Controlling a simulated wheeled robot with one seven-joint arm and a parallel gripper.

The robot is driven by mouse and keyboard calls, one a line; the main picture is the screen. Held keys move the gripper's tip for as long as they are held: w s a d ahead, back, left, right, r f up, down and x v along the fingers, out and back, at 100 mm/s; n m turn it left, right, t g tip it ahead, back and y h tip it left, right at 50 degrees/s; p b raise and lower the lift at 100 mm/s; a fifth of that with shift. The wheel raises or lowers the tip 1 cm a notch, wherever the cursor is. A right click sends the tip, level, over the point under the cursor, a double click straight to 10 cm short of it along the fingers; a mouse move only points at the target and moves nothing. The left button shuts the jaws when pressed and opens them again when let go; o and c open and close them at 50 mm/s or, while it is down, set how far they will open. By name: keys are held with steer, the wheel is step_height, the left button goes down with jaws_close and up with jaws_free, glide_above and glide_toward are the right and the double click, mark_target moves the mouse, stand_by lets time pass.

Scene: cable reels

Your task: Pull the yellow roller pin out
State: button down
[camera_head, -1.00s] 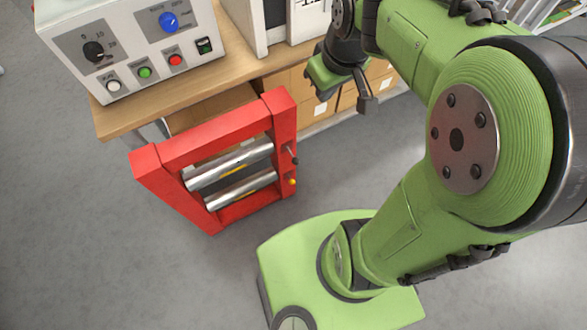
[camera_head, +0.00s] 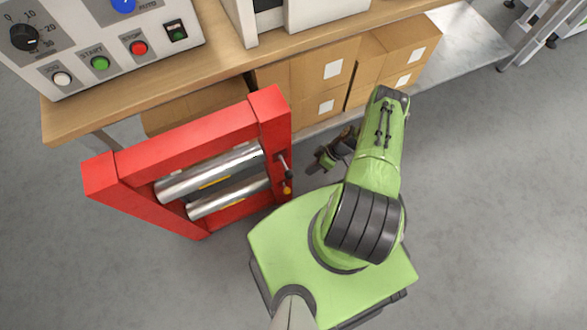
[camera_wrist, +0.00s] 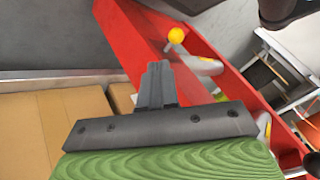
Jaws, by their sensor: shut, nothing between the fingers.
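The yellow roller pin (camera_head: 287,190) shows as a small yellow knob on the right side post of the red roller frame (camera_head: 190,140), low down near the end of the lower roller (camera_head: 228,196). In the wrist view the round yellow knob (camera_wrist: 176,35) stands out from the red post (camera_wrist: 150,35). My gripper (camera_head: 314,168) is to the right of the post, apart from it. In the wrist view my gripper (camera_wrist: 158,68) is shut and empty, its fingertips close to the knob in the picture, with a gap between them. Most of the pin's shaft is hidden.
A dark-tipped pin (camera_head: 284,165) sits above the yellow one. The upper roller (camera_head: 212,172) is in the same frame. Cardboard boxes (camera_head: 325,75) stand under the wooden bench (camera_head: 270,62), behind my gripper. A control box (camera_head: 100,45) is on the bench. Floor at right is clear.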

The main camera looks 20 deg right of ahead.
mark_target(286, 189)
steer(key=b+x, duration=0.3)
steer(key=x, duration=0.7)
steer(key=shift+a, duration=0.2)
steer(key=shift+s+f, duration=0.1)
steer(key=shift+s, duration=0.1)
